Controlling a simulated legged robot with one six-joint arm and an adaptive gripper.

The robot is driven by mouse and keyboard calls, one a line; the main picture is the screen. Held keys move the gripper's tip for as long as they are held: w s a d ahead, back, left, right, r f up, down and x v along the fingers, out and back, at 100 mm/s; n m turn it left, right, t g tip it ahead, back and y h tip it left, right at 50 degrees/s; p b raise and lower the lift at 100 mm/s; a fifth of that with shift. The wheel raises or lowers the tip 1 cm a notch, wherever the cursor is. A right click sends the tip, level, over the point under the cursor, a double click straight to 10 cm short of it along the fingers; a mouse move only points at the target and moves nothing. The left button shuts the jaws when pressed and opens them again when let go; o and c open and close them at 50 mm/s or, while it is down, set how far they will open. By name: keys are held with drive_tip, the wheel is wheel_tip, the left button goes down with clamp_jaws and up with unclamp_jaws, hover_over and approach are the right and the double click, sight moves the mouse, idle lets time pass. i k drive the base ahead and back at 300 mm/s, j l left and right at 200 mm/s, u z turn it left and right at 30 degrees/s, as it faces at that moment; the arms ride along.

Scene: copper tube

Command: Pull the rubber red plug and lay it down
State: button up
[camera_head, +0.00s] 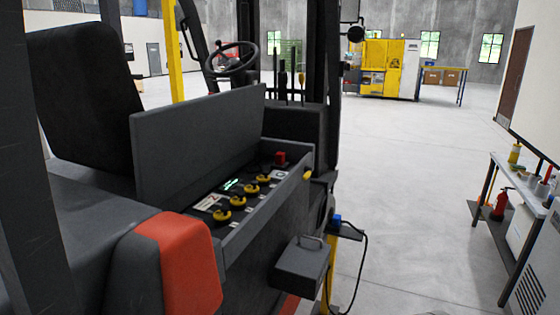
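A small red block (281,158), which may be the rubber red plug, sits at the far end of a recessed panel (232,225) on the side of a forklift. It looks seated upright in the panel, beyond a row of several yellow knobs (250,189). Its lower part is hard to make out at this size. My gripper is not in view.
A grey hinged lid (195,140) stands raised behind the panel. A grey box with a handle (300,265) juts out below it. A blue connector with a black cable (336,220) sits beside. A workbench (520,180) stands right; the floor between (420,200) is clear.

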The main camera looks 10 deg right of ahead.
sight(279, 156)
drive_tip(key=i+l+z, duration=0.3)
drive_tip(key=l, duration=0.2)
drive_tip(key=i+l+z, duration=0.25)
drive_tip(key=i+l, duration=0.15)
drive_tip(key=i+l+z, duration=0.1)
drive_tip(key=i, duration=0.6)
drive_tip(key=i+l+z, duration=0.15)
drive_tip(key=i, duration=0.55)
drive_tip(key=i+u, duration=0.25)
drive_tip(key=u, duration=0.2)
drive_tip(key=i+u, duration=0.25)
drive_tip(key=u, duration=0.2)
drive_tip(key=i+l+u, duration=0.15)
drive_tip(key=u, duration=0.3)
drive_tip(key=i+u, duration=0.5)
drive_tip(key=u, duration=0.2)
drive_tip(key=i+l+u, duration=0.15)
drive_tip(key=u, duration=0.2)
drive_tip(key=i+l, duration=0.05)
drive_tip(key=i, duration=0.05)
